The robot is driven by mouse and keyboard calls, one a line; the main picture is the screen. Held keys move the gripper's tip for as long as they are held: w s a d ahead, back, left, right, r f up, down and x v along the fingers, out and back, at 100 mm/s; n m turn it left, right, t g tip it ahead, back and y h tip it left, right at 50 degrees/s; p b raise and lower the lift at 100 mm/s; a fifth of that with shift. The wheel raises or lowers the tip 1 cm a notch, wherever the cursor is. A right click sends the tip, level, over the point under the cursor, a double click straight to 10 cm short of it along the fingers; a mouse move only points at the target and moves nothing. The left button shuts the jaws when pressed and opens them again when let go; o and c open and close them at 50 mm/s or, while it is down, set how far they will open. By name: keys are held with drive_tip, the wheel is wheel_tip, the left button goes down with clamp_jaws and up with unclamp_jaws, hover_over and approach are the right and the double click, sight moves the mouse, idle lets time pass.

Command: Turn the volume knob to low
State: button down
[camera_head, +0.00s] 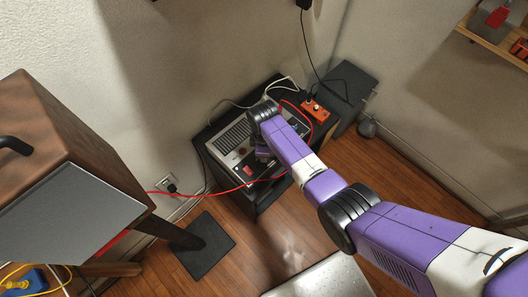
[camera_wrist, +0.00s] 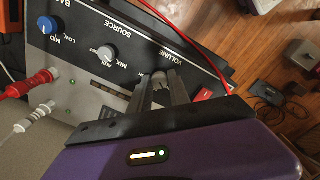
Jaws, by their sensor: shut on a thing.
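The amplifier panel (camera_wrist: 125,30) shows upside down in the wrist view, with VOLUME, SOURCE and MID labels. My gripper (camera_wrist: 162,82) is shut on the volume knob (camera_wrist: 160,76), a small pale knob just below the VOLUME label. The fingers and the gripper body cover most of it, so its pointer and scale cannot be read. In the head view, the amplifier (camera_head: 228,143) sits on a dark stand against the wall. My arm reaches down over its right side, and the knob is hidden there.
Left of the volume knob are a grey source knob (camera_wrist: 107,54) and a blue knob (camera_wrist: 47,25). Red (camera_wrist: 32,84) and white (camera_wrist: 35,117) plugs stick out at left. A red cable (camera_head: 236,188) crosses before the stand. An orange box (camera_head: 314,110) sits behind.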

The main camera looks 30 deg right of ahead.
drive_tip(key=shift+w+r+n, duration=0.1)
drive_tip(key=shift+w+n, duration=0.05)
drive_tip(key=shift+n, duration=0.45)
drive_tip(key=c, duration=1.2)
unclamp_jaws()
drive_tip(key=shift+c, duration=0.2)
drive_tip(key=shift+s+a+r, duration=0.1)
drive_tip(key=shift+s+r, duration=0.05)
drive_tip(key=shift+r, duration=1.8)
drive_tip(key=shift+s+r, duration=0.1)
drive_tip(key=shift+r, duration=1.8)
